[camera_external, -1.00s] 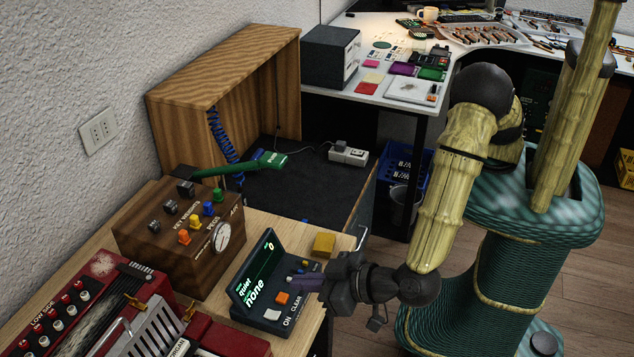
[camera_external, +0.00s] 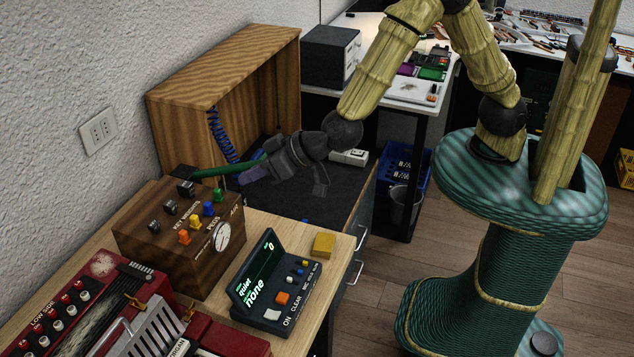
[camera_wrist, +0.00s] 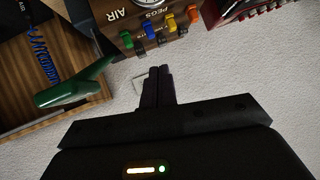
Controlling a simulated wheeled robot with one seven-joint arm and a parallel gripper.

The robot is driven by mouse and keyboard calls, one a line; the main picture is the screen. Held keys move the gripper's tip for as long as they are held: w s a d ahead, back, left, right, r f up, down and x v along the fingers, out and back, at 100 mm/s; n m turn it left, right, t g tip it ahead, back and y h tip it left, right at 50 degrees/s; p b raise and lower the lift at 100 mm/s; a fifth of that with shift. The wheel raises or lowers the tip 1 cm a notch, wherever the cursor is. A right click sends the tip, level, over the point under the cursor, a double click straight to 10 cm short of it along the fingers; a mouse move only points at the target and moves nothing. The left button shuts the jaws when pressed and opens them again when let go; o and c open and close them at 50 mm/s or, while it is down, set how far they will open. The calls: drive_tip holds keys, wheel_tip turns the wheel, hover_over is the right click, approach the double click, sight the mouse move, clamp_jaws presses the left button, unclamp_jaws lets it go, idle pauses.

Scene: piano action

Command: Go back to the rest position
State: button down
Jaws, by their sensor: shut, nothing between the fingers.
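My gripper (camera_external: 256,167) is shut and empty, raised above the dark mat in front of the wooden cabinet. In the external view it overlaps the end of the green lever (camera_external: 212,171), and I cannot tell there whether they touch. In the wrist view the shut fingers (camera_wrist: 156,86) point toward the pale wall, and the green lever (camera_wrist: 75,92) lies to their left, apart from them. My arm is raised and bent, reaching out from my green base at the right.
The wooden box (camera_external: 180,235) with coloured pegs and a gauge stands left of my gripper. The display console (camera_external: 268,285) and a yellow block (camera_external: 323,244) sit on the bench nearer the camera. The open wooden cabinet (camera_external: 215,75) stands behind. Floor between bench and base is clear.

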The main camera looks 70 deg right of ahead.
drive_tip(key=shift+g, duration=0.9)
drive_tip(key=d, duration=0.3)
drive_tip(key=d+r, duration=0.1)
drive_tip(key=d, duration=0.3)
drive_tip(key=w+d+r+p, duration=0.1)
drive_tip(key=d, duration=0.2)
drive_tip(key=shift+d+r, duration=0.25)
drive_tip(key=shift+d, duration=0.15)
drive_tip(key=s+d+g+h+p, duration=0.1)
drive_tip(key=s+d+g, duration=0.1)
drive_tip(key=s+d, duration=0.4)
drive_tip(key=s+d+g+h, duration=0.1)
drive_tip(key=s+d, duration=0.5)
drive_tip(key=d, duration=0.6)
drive_tip(key=s+d+g+h+p, duration=0.1)
drive_tip(key=s+d+g, duration=0.2)
drive_tip(key=s+d, duration=0.3)
drive_tip(key=d, duration=0.3)
drive_tip(key=shift+d+r+m+g+p, duration=0.2)
drive_tip(key=shift+d+m+g+p, duration=0.1)
drive_tip(key=shift+d+m+p, duration=0.1)
